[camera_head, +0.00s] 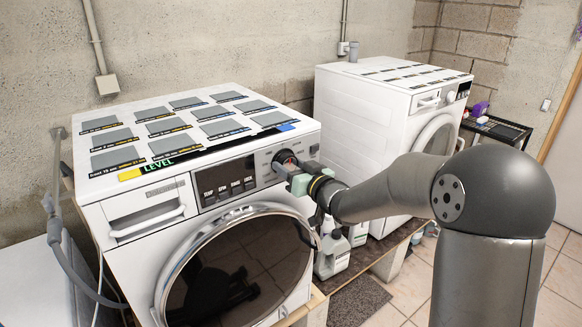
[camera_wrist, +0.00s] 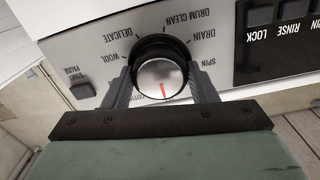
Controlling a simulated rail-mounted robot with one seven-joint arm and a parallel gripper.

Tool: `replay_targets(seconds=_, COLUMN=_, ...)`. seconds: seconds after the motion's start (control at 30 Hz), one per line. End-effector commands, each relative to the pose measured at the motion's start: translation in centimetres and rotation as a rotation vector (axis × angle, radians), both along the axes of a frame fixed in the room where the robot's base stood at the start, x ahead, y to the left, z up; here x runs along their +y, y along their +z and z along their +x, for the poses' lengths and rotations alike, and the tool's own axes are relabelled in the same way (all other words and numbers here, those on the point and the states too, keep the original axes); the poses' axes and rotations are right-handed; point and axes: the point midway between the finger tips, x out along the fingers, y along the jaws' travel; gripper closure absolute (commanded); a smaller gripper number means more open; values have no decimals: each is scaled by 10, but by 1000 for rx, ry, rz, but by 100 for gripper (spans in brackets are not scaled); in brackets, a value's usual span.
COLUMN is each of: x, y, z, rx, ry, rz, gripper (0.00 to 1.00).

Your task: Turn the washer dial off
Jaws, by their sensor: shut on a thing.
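The washer (camera_head: 190,210) is the near white front-loader, with a round glass door (camera_head: 240,270). Its dial (camera_head: 287,160) sits at the upper right of the front panel. In the wrist view the dial (camera_wrist: 160,80) is a silver knob with a black ring and a red mark at its lower edge. Labels around it include WOOL, DELICATE, DRUM CLEAN, DRAIN and SPIN; the label near the red mark is partly hidden. My gripper (camera_wrist: 160,88) is shut on the dial, one finger on each side. In the head view the gripper (camera_head: 291,170) partly covers the dial.
A second white machine (camera_head: 365,110) stands at the right behind my arm. White bottles (camera_head: 332,255) stand between the machines, below my gripper. A black rack (camera_head: 495,130) is at the far right. The START PAUSE button (camera_wrist: 83,91) is left of the dial in the wrist view.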

Motion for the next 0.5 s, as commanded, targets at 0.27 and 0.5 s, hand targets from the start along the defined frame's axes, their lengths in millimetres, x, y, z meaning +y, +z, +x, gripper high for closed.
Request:
replay_targets(seconds=0.27, x=0, y=-1, z=0, rx=1, ry=-1, rz=-1, gripper=26)
replay_targets(seconds=0.5, x=-3, y=-1, z=-3, rx=-1, ry=-1, rz=-2, gripper=26)
